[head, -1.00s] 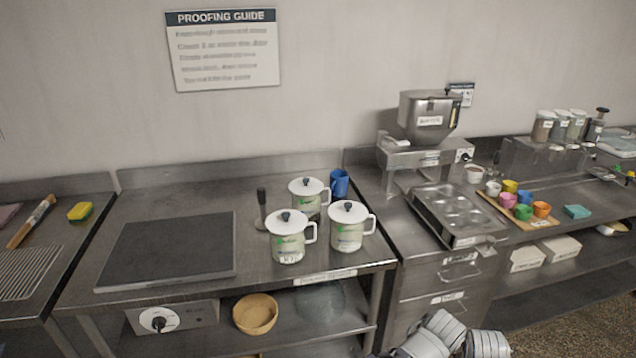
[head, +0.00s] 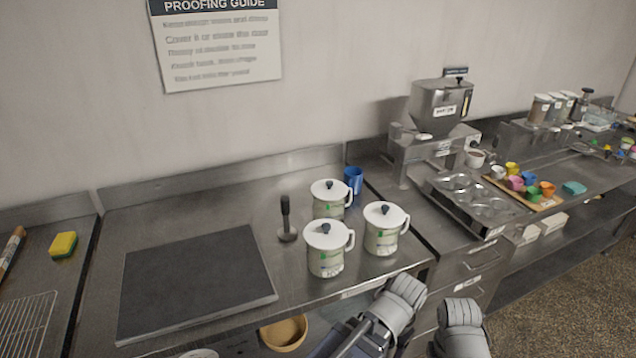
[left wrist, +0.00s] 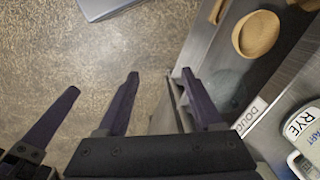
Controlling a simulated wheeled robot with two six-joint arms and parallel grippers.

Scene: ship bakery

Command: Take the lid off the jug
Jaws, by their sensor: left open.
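Three cream jugs with white lids and dark knobs stand upright and close together on the steel counter: a front left jug (head: 325,262), a front right jug (head: 381,240) and a back jug (head: 328,209). All three lids are on: front left lid (head: 327,235), front right lid (head: 385,215), back lid (head: 330,190). A jug labelled RYE (left wrist: 303,125) shows at the right edge of the left wrist view. My left gripper (left wrist: 160,73) is open and empty, low in front of the counter. One dark finger, apparently of my right gripper, shows at the left of that view; its other finger is hidden.
A blue cup (head: 353,178) stands behind the jugs and a dark-handled tool (head: 286,220) to their left. A dark slab (head: 195,285) lies further left. A wooden bowl (head: 284,332) is on the lower shelf. A muffin tin (head: 465,200) is to the right.

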